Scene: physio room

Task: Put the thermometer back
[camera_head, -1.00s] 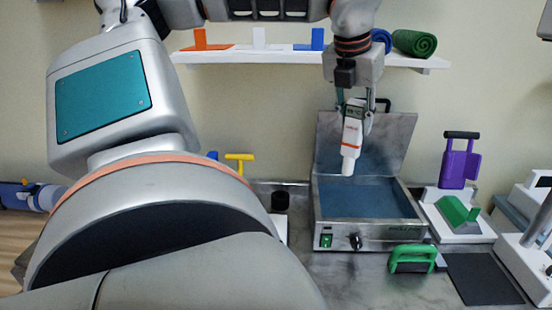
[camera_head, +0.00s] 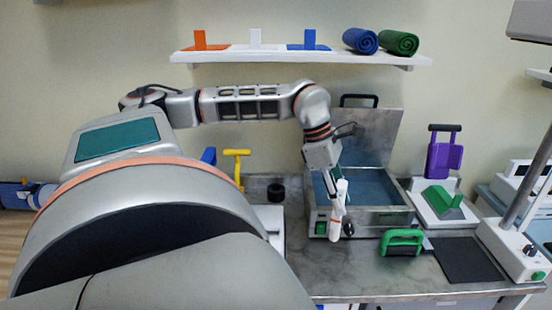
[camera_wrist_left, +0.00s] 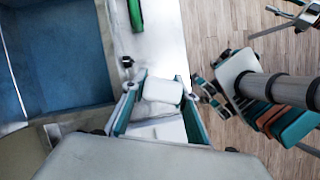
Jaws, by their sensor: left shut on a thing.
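The thermometer is a white stick with orange marks (camera_head: 337,222). My left gripper (camera_head: 335,186) is shut on its upper part, and it hangs nearly upright, slightly tilted. It is in front of the left part of the open metal bath (camera_head: 385,217) in the head view, covering part of the bath's front. Whether it touches anything below is unclear. In the left wrist view the thermometer's white end (camera_wrist_left: 162,90) sits between the teal fingers.
The bath lid (camera_head: 372,140) stands open behind blue contents. A green-handled tool (camera_head: 402,240), a dark mat (camera_head: 467,260), and a white stand with a green block (camera_head: 443,200) lie to the right. A black round piece (camera_head: 276,192) stands left. A wall shelf (camera_head: 300,57) runs above.

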